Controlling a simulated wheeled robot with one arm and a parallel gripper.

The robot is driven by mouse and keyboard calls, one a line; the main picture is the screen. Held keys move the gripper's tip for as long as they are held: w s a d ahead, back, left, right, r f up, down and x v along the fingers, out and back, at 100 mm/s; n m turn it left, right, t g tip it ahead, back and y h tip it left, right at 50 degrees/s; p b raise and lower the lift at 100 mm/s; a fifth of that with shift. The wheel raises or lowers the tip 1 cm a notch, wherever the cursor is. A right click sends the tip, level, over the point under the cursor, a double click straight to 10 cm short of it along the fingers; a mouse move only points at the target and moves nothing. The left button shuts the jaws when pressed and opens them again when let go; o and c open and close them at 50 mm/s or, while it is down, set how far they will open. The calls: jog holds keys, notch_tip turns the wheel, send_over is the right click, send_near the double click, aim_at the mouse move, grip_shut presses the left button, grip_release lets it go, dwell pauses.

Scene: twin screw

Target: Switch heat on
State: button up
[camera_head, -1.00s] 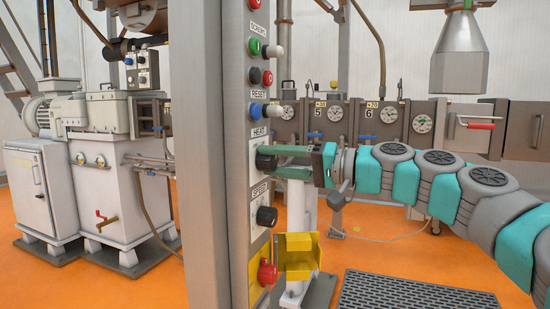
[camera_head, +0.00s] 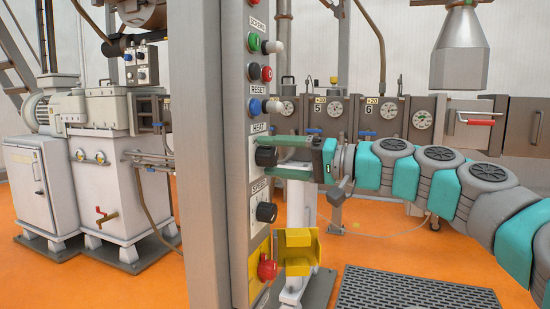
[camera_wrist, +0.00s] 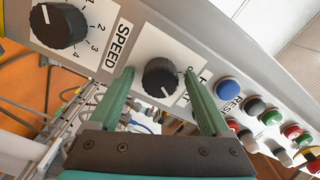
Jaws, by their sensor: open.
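The black HEAT knob (camera_head: 265,157) is on the control panel on the front post, below the HEAT label (camera_head: 259,128). In the wrist view the HEAT knob (camera_wrist: 161,78) shows a white pointer line toward the lower edge of the picture. My gripper (camera_head: 281,157) is open, with one green finger above the knob and one below it. In the wrist view my gripper (camera_wrist: 159,72) has a finger on either side of the knob, with visible gaps. The right finger hides part of the HEAT label and scale.
The SPEED knob (camera_head: 266,212) sits below on the same panel. The blue RESET button (camera_head: 254,106) and other buttons are above. A red emergency knob (camera_head: 267,268) with a yellow guard (camera_head: 299,252) is lower down. The post (camera_head: 209,150) stands left of the panel.

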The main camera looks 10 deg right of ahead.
jog(key=shift+d, duration=0.1)
jog(key=b+v, duration=0.1)
jog(key=v, duration=0.6)
jog(key=shift+s+d, duration=0.2)
jog(key=shift+s, duration=0.05)
jog(key=s+a+f+n+g+h, duration=0.1)
jog(key=s+a+f+g, duration=0.2)
jog(key=a, duration=0.4)
jog(key=s+a+f+n+g+h, duration=0.2)
jog(key=s+a+f, duration=0.1)
jog(key=a+f, duration=0.25)
jog(key=s+a+f+g+h, duration=0.1)
jog(key=s+a+f+h, duration=0.1)
jog(key=s+f, duration=0.35)
jog(key=s+a+f+g+h, duration=0.2)
jog(key=s+a+f, duration=0.1)
jog(key=f, duration=0.6)
jog(key=s+d+f+g+h, duration=0.2)
jog(key=s+d+f, duration=0.3)
jog(key=s+f, duration=0.3)
jog(key=s+d+f+g+h, duration=0.2)
jog(key=s+d+f+h, duration=0.3)
jog(key=s+f, duration=0.3)
jog(key=shift+d+f+m+h, duration=0.35)
jog(key=shift+d+f, duration=0.35)
jog(key=shift+f, duration=0.25)
